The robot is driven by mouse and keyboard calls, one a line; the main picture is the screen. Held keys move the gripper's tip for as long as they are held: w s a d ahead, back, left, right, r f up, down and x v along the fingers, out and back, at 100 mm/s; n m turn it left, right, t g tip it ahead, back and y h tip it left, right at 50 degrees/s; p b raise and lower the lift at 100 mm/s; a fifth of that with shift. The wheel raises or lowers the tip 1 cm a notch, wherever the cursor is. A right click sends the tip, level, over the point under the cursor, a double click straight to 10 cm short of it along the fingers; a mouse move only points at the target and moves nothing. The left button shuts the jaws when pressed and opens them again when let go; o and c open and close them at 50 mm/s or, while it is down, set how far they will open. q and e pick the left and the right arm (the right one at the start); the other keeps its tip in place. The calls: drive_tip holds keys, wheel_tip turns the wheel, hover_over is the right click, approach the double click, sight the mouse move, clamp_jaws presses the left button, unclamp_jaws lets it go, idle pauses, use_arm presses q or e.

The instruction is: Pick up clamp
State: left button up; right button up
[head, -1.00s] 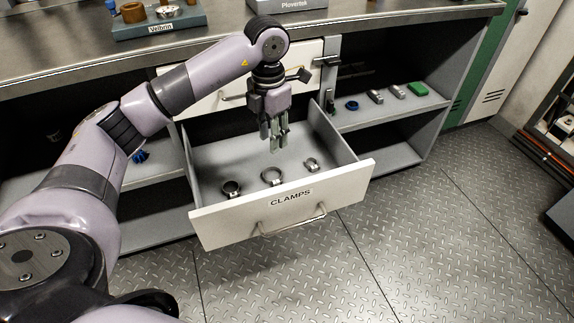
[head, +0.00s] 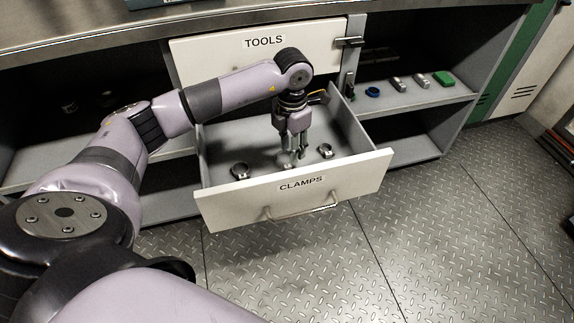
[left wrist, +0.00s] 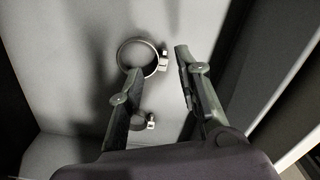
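An open drawer labelled CLAMPS (head: 230,206) holds a row of ring-shaped metal clamps. The left clamp (head: 239,170) and the right clamp (head: 325,150) show clearly in the head view; the middle one is largely hidden by my left gripper (head: 294,156), which points down inside the drawer. In the left wrist view, a large ring clamp (left wrist: 122,56) lies on the drawer floor, its screw housing between the tips of my open left gripper (left wrist: 158,60). A smaller clamp (left wrist: 150,121) shows partly behind the left finger. Whether the fingers touch the large clamp cannot be told. My right gripper is out of view.
A shut TOOLS drawer (head: 225,62) is directly above. The clamp drawer's handle (head: 300,209) sticks out in front. A shelf (head: 420,97) at right holds a blue ring (head: 373,92), metal parts and a green block (head: 444,79). The floor in front is clear.

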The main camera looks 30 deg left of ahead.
sight(288, 166)
use_arm(q)
wheel_tip(288, 166, down, 5)
drive_tip(key=shift+w+f+b, duration=0.1)
drive_tip(key=shift+b, duration=0.5)
drive_tip(key=shift+c, duration=0.6)
clamp_jaws()
